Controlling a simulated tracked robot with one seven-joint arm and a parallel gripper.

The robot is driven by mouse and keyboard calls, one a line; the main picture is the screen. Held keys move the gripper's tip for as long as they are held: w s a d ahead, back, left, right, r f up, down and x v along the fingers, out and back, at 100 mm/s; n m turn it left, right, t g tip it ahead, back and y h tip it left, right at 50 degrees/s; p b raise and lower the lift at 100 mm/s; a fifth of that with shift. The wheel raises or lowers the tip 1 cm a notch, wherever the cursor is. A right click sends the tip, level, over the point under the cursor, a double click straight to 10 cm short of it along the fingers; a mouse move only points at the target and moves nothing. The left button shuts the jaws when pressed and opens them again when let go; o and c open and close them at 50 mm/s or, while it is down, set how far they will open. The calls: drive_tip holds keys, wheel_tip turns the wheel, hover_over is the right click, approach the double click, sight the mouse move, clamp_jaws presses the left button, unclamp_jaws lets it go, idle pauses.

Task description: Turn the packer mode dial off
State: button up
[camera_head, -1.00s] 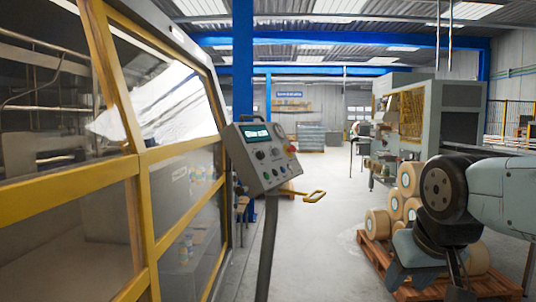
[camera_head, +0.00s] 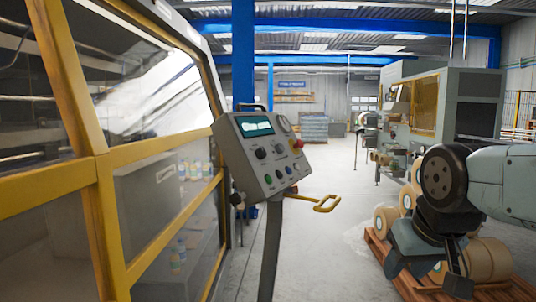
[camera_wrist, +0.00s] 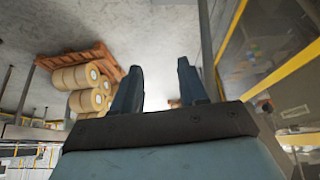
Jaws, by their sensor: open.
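The packer control panel (camera_head: 262,152) is a grey tilted box on a slanted post, left of centre in the head view. It has a small screen, black dials (camera_head: 261,153), a red knob on a yellow base and several coloured buttons. I cannot tell which black dial is the mode dial or read its setting. My gripper (camera_wrist: 157,88) is open and empty in the wrist view, its two fingers apart. In the head view my arm is at the right, well away from the panel.
The yellow-framed packer enclosure (camera_head: 105,215) fills the left. A yellow handle (camera_head: 326,203) sticks out beside the panel post. A wooden pallet (camera_head: 392,262) with several large rolls (camera_head: 487,260) stands at the right. The floor between is clear.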

drive_tip(key=shift+o, duration=0.4)
drive_tip(key=shift+o, duration=0.9)
drive_tip(key=shift+w+a, duration=0.1)
drive_tip(key=shift+o, duration=0.9)
drive_tip(key=w+a+r+m+g+y, duration=0.1)
drive_tip(key=w+a+r+m+y, duration=0.1)
drive_tip(key=w+a+m+y, duration=0.3)
drive_tip(key=w+a+m, duration=0.2)
drive_tip(key=w, duration=0.1)
drive_tip(key=shift+a+r, duration=0.2)
drive_tip(key=shift+a, duration=0.2)
drive_tip(key=m+t+y, duration=0.5)
drive_tip(key=m+y, duration=0.5)
drive_tip(key=m, duration=1)
approach(264, 152)
drive_tip(key=x, duration=0.8)
drive_tip(key=shift+s+a, duration=0.1)
drive_tip(key=shift+s, duration=0.05)
drive_tip(key=c, duration=1.1)
